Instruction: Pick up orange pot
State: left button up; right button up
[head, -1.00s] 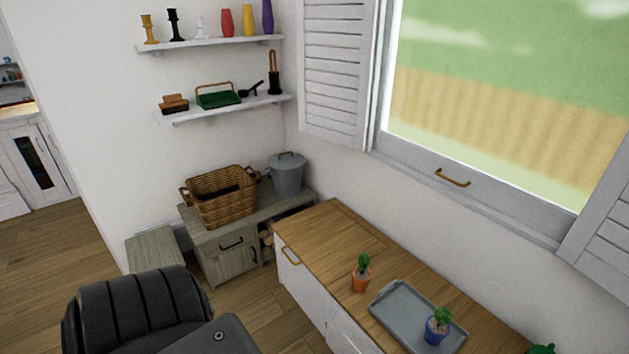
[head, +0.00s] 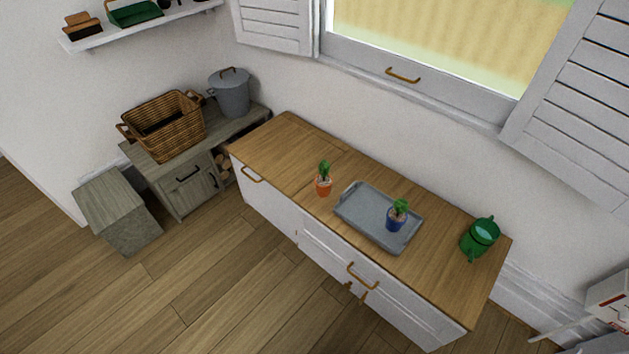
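The orange pot (head: 323,187) holds a small green cactus and stands upright on the wooden top of the white cabinet (head: 275,155). It is just left of the grey tray (head: 350,215), apart from it. Nothing hides the pot. Neither of my grippers shows in the head view.
A blue pot (head: 396,222) with a plant stands on the tray. A green watering can (head: 480,239) is at the cabinet's right end. A wicker basket (head: 165,128) and a grey lidded bucket (head: 232,95) stand on a low cabinet at left. The floor in front is clear.

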aim_at(324, 181)
jog(key=z, duration=0.35)
jog(key=k, duration=0.5)
jog(key=z, duration=0.9)
jog(key=i, duration=1.2)
jog(key=u, duration=0.5)
